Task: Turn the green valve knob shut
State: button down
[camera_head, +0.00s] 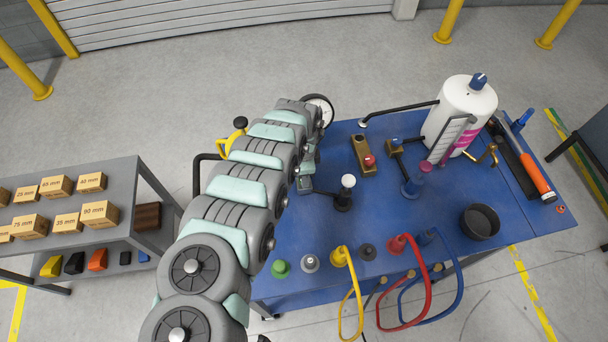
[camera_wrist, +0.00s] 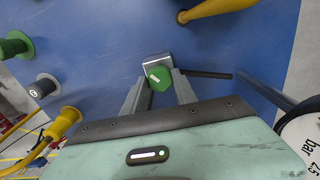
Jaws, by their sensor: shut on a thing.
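The green valve knob (camera_wrist: 159,79) shows in the wrist view as a faceted green cap with a short white mark on its top, at a pale metal block on the blue table (camera_wrist: 110,35). My gripper (camera_wrist: 158,83) is shut on the knob, with one grey finger on each side. A dark rod extends right from beside the knob. In the head view my arm covers the valve knob, and I cannot make out my fingertips. A separate green spool-shaped piece stands near the table's front left edge (camera_head: 280,268); it also shows in the wrist view (camera_wrist: 15,46).
A round gauge (camera_wrist: 298,138) is close on the right of my gripper, and a yellow bar (camera_wrist: 212,8) is above it. Yellow, red and blue hoses (camera_head: 431,285) hang at the table's front. A white tank (camera_head: 462,105) and black bowl (camera_head: 481,221) stand right.

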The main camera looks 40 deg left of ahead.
jog(key=m, duration=0.3)
jog(key=shift+m, duration=2.1)
jog(key=c, duration=1)
grip_release()
notch_tip(320, 180, up, 11)
jog(key=shift+b, duration=0.4)
jog(key=shift+f, duration=0.1)
